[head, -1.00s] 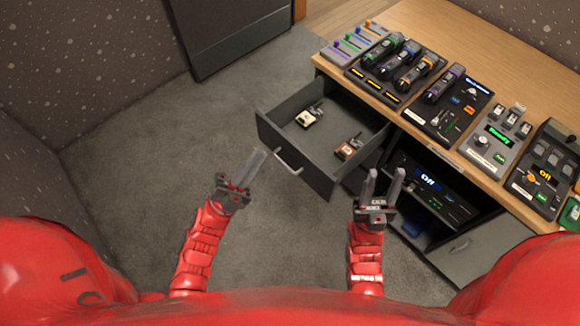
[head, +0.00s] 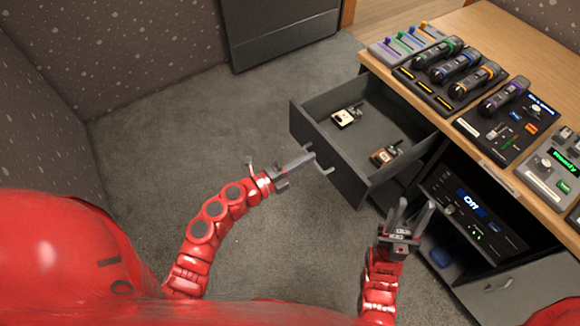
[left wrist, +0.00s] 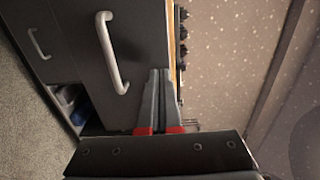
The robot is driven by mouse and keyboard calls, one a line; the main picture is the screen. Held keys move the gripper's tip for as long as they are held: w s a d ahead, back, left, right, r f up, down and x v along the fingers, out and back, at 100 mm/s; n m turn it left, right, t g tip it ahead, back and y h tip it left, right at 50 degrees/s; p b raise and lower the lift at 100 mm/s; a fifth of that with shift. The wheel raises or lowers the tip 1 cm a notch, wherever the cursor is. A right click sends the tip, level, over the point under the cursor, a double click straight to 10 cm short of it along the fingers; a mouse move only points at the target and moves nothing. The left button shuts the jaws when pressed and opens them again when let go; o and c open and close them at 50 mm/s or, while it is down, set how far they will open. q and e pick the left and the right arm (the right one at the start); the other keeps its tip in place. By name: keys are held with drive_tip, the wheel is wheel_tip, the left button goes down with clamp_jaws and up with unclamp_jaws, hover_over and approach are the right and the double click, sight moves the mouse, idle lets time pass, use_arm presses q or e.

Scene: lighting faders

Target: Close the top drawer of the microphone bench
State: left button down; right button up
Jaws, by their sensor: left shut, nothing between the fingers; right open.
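The top drawer (head: 337,160) of the microphone bench is pulled out, with its dark front facing my left arm. Its pale handle also shows in the left wrist view (left wrist: 109,52). My left gripper (head: 309,157) is shut and empty, with its fingertips at the drawer front beside the handle. In the left wrist view the shut fingers (left wrist: 161,75) lie over the drawer front, to the right of the handle; I cannot tell whether they touch it. My right gripper (head: 414,204) is open and empty, in front of the bench below the drawer.
Two small devices (head: 347,117) (head: 385,156) lie inside the drawer. Microphones (head: 474,82) and control panels stand on the wooden bench top (head: 480,30). A rack unit reading "Off" (head: 472,205) sits in the open bay below. Carpet left of the drawer is clear.

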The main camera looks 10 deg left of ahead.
sight(329, 148)
use_arm(q)
drive_tip(key=shift+x, duration=2.35)
drive_tip(key=shift+d, duration=0.1)
drive_tip(key=shift+w+d, duration=0.15)
drive_tip(key=shift+d, duration=0.05)
drive_tip(key=b+x, duration=1.3)
drive_tip(key=x, duration=1.7)
drive_tip(key=shift+b, duration=0.35)
